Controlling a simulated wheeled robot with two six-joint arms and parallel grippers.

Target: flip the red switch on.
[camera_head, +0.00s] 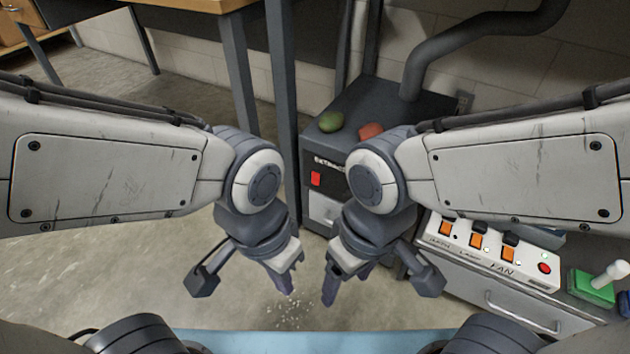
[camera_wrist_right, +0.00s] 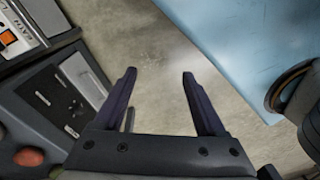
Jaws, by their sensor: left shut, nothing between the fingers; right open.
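A small red switch (camera_head: 316,178) sits on the dark front of a grey box (camera_head: 340,168) labelled with a partly hidden word starting "EXTR". My right forearm hides part of that box. My left gripper (camera_head: 291,283) is shut and empty, pointing down over the floor, in front of and below the box. My right gripper (camera_head: 345,287) is open and empty just to its right, apart from the switch. Its two spread fingers also show in the right wrist view (camera_wrist_right: 159,76), with nothing between them.
A white panel (camera_head: 480,256) with several orange switches and a round red button (camera_head: 544,268) stands on a cabinet at right. A green joystick base (camera_head: 592,287) is beside it. A green lump (camera_head: 331,121) and a reddish lump (camera_head: 371,131) lie on the box. Floor at left is clear.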

